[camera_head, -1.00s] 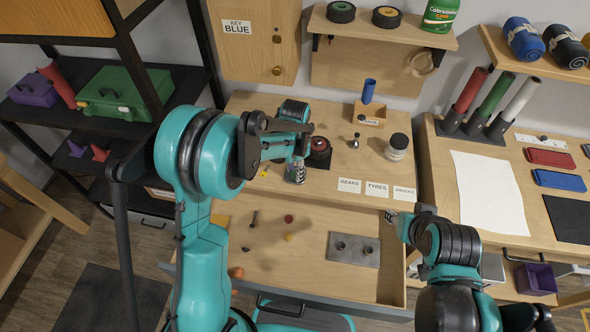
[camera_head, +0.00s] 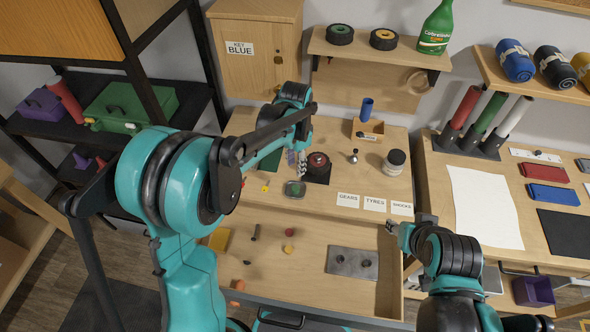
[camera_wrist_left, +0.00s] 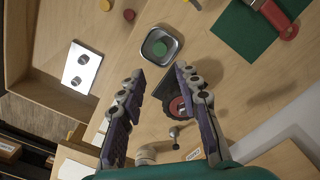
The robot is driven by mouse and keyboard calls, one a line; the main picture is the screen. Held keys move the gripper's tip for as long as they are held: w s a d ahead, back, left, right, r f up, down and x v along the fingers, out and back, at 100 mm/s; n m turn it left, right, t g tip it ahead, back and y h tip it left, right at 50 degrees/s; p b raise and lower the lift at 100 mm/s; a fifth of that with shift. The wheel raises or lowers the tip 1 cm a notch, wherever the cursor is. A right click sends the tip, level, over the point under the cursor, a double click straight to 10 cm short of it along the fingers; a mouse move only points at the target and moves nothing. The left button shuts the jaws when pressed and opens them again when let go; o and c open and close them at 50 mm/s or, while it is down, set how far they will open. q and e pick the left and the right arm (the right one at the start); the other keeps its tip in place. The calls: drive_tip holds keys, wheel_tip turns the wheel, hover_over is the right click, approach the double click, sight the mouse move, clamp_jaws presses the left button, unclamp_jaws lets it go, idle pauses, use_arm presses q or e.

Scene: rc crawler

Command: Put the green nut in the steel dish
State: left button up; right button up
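The steel dish (camera_head: 303,193) is a small square grey dish on the bench top, just behind the open drawer. It also shows in the left wrist view (camera_wrist_left: 173,39). The green nut (camera_wrist_left: 160,48) lies inside the dish and appears as a small green disc; it shows there in the head view too (camera_head: 295,188). My left gripper (camera_wrist_left: 161,83) is open and empty, its fingers spread apart, above the bench close to the dish. In the head view the left gripper (camera_head: 297,162) hangs just behind the dish. My right gripper (camera_head: 391,222) is by the drawer's right side; its fingers are too small to read.
A black and red wheel part (camera_head: 317,167) stands on a dark mat right beside the left gripper. A small metal ball-ended part (camera_head: 353,156) and a dark-lidded jar (camera_head: 395,162) stand to the right. The drawer (camera_head: 300,275) holds a metal plate (camera_head: 352,263) and several small parts.

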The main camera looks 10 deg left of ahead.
use_arm(q)
drive_tip(key=s+a+r+n+t, duration=0.3)
drive_tip(key=s+a+r+n, duration=0.1)
drive_tip(key=s+r, duration=0.55)
drive_tip(key=s+a+f+n+t, duration=0.1)
drive_tip(key=s+n+t, duration=0.3)
drive_tip(key=s, duration=0.6)
drive_tip(key=shift+a+f+n, duration=0.2)
drive_tip(key=shift+a+n, duration=0.3)
drive_tip(key=shift+a, duration=0.35)
